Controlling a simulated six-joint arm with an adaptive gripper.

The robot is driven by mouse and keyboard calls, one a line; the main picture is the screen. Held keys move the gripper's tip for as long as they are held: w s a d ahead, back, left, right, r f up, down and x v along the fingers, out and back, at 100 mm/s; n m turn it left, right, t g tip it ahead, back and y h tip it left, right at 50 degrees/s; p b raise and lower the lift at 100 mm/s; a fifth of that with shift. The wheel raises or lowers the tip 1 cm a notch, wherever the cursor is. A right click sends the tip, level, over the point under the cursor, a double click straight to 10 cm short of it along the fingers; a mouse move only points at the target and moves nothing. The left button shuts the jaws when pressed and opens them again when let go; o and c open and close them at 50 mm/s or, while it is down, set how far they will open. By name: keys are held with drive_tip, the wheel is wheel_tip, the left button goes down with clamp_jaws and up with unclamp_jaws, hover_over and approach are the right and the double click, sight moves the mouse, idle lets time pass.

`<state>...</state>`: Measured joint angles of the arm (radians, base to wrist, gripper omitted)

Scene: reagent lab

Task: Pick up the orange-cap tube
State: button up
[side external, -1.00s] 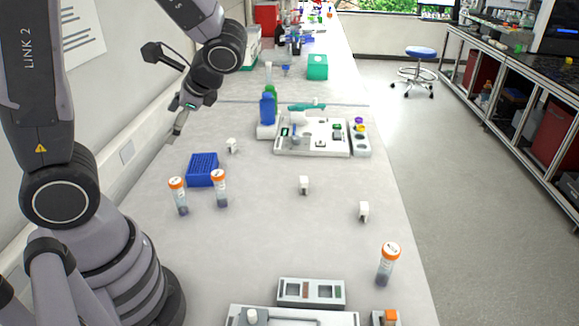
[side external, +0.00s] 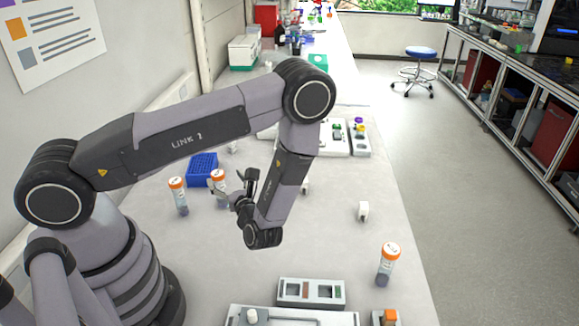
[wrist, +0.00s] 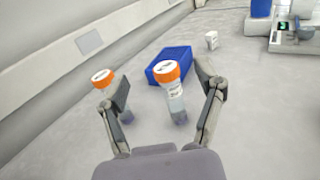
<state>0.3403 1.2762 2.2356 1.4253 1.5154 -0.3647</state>
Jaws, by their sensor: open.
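Three clear tubes with orange caps stand upright on the bench. The middle tube (side external: 218,176) is partly hidden by my gripper (side external: 227,189) in the side view. In the wrist view this tube (wrist: 174,96) stands between the spread fingers of my gripper (wrist: 165,82), nearer the right one, with room on both sides. Its lower part holds dark contents. The left tube (side external: 178,195) stands a little apart; in the wrist view it (wrist: 103,79) is partly behind the left finger. The third tube (side external: 387,264) stands far off at the front right. My gripper is open and empty.
A blue rack (side external: 202,166) stands just behind the two left tubes. A small white block (side external: 363,211) sits on the bench to the right. A grey holder (side external: 311,292) lies at the front. The wall runs along the left side; the bench middle is largely clear.

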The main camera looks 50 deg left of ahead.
sight(220, 181)
drive_tip(key=f, duration=0.4)
drive_tip(key=shift+a+f, duration=0.15)
drive_tip(key=shift+a, duration=0.25)
drive_tip(key=a, duration=0.3)
drive_tip(key=w+a, duration=0.1)
drive_tip(key=a, duration=0.2)
drive_tip(key=shift+w+a, duration=0.15)
drive_tip(key=shift+a, duration=0.15)
drive_tip(key=c, duration=0.9)
